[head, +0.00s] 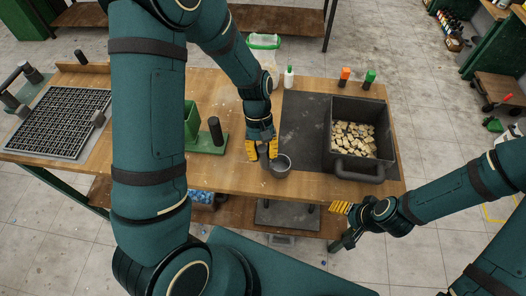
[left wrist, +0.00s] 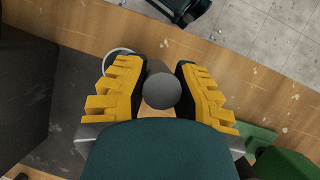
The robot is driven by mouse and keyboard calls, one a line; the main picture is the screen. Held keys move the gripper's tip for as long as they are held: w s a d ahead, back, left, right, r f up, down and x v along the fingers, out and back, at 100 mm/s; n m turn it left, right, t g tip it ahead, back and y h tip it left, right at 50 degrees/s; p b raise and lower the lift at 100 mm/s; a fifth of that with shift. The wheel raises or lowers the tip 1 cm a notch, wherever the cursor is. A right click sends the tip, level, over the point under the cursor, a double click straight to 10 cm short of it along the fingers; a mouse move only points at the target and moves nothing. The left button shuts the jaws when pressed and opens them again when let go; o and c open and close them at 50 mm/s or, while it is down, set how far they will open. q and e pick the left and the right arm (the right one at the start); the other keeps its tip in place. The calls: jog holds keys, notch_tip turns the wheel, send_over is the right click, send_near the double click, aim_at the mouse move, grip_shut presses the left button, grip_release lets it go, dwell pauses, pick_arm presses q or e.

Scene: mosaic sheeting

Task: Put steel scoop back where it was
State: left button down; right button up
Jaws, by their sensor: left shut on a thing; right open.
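The steel scoop (head: 281,166) shows as a round grey cup in the head view, by the front right of my left gripper (head: 262,151). In the left wrist view its dark grey handle (left wrist: 162,90) stands between the yellow fingers of my left gripper (left wrist: 161,95), which is shut on it. Part of the cup's rim shows behind the left finger there. The cup is over the wooden bench near the dark mat's left edge; I cannot tell whether it touches the bench. My right gripper (head: 346,211) is open and empty, beyond the bench's front edge.
A dark bin (head: 375,108) of pale tile pieces stands on the dark mat (head: 306,112) at right. Green and orange-capped bottles stand behind it. A green stand (head: 204,142) with a black upright handle is left of my left gripper. A gridded tray (head: 60,120) lies far left.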

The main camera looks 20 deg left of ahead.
pick_arm(q)
jog(key=shift+f, duration=0.1)
jog(key=c, duration=0.9)
grip_release()
jog(key=shift+r, duration=0.3)
jog(key=v, duration=1.1)
jog(key=shift+w+r+p, duration=0.2)
jog(key=shift+r+p, duration=0.1)
jog(key=shift+p, duration=0.15)
jog(key=shift+a, duration=0.15)
